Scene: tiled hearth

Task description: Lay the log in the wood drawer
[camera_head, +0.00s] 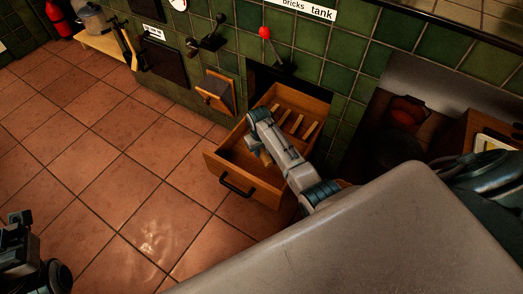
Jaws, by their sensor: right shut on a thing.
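The wood drawer (225,168) is pulled out of the green tiled wall, with a black handle on its front. My right arm reaches over it from the lower right. My right gripper (264,154) is low inside the drawer, mostly hidden behind my own wrist. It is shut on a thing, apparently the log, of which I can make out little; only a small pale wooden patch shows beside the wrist. Whether it touches the drawer floor I cannot tell. Part of my left arm's dark end (20,240) shows at the lower left edge, its jaws unclear.
Several pale slats (297,124) lie in the back of the drawer. A red-knobbed lever (265,33) and a small wooden flap (215,92) are on the wall. A dark hearth opening (395,140) is at the right. The tiled floor (110,160) at the left is clear.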

